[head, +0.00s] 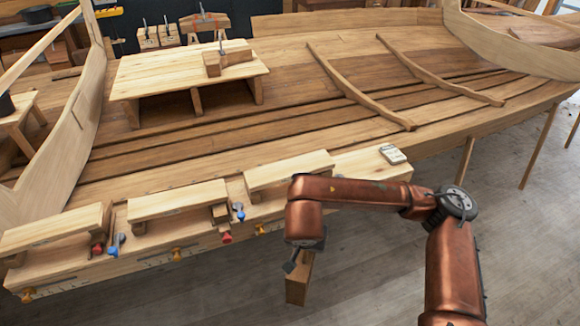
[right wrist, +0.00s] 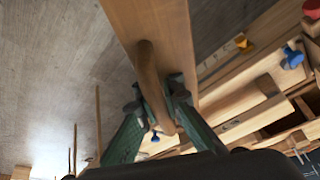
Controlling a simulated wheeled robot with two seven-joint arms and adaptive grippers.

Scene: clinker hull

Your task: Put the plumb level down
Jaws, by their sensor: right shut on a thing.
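The plumb level (head: 298,282) is a wooden piece hanging below my right gripper (head: 294,262) in the head view, off the near side of the hull and over the floor. Most of it is hidden behind my copper-coloured arm. In the right wrist view, a long flat wooden board of the level (right wrist: 165,25) runs away from the camera. A rounded wooden handle (right wrist: 148,75) lies between the green fingers of my right gripper (right wrist: 160,105), which are shut on it. My left gripper is in neither view.
The plank-built hull (head: 240,135) fills the middle. Raised boards (head: 178,200) line its near edge, with red- and blue-ended tools (head: 239,211) between them. A small tag-like item (head: 392,154) lies on the right board. A low wooden platform (head: 150,75) stands inside. Grey floor (head: 400,275) is open in front.

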